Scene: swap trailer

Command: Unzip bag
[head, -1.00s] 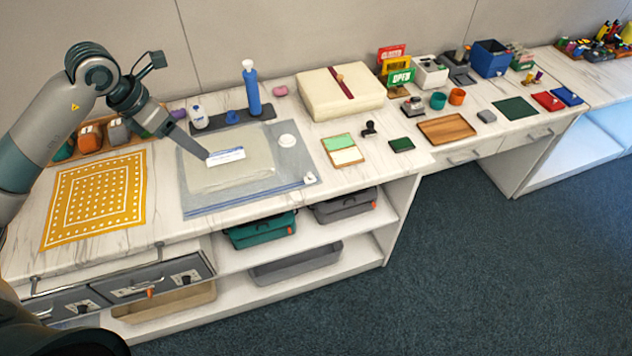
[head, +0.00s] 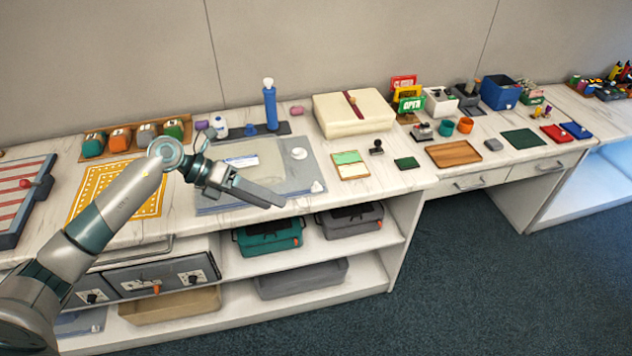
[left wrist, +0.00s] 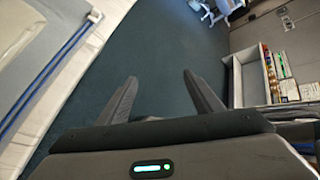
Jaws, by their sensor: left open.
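A flat, see-through bag (head: 292,172) lies on the marble-topped counter, with pale sheets and a white label (head: 240,161) in its middle. A small white tab (head: 317,187) sits at its front right corner. In the left wrist view the bag (left wrist: 50,35) fills the upper left, with a blue strip (left wrist: 45,82) along its edge. My left gripper (head: 276,200) is open and empty in front of the bag's front edge, and hides part of that edge. Its spread fingers also show in the left wrist view (left wrist: 158,82), with only floor between them. My right gripper is out of view.
Behind the bag, a blue bottle (head: 270,105) stands on a dark tray. A cream box (head: 353,113) is at the back right. A yellow patterned cloth (head: 90,200) lies to the left. Teal (head: 268,238) and grey (head: 350,220) bins sit on the shelf below. The floor in front is clear.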

